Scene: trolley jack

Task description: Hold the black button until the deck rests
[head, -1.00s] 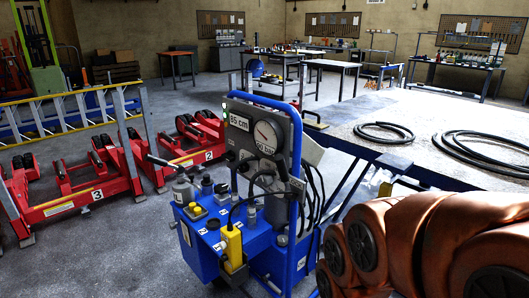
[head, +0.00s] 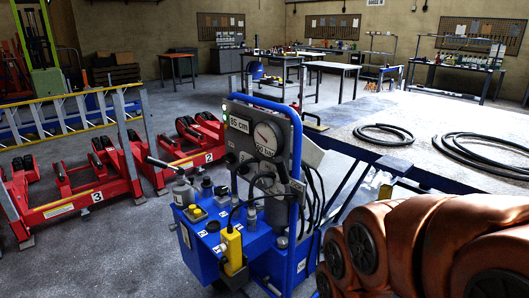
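A blue wheeled power unit (head: 205,250) stands in the centre of the head view. Above is a dark panel with a cm display (head: 239,124) and a round gauge (head: 267,138); the reading is too small to be sure of. Which control is the black button I cannot tell. My gripper is not in view. My orange-brown arm links fill the lower right.
Red wheeled jacks, numbered 3 (head: 85,202) and 2 (head: 190,160), stand left on the grey floor. A large pale platform (head: 345,118) with coiled hoses (head: 383,134) is at right. Workbenches line the back wall. Open floor lies behind the jacks.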

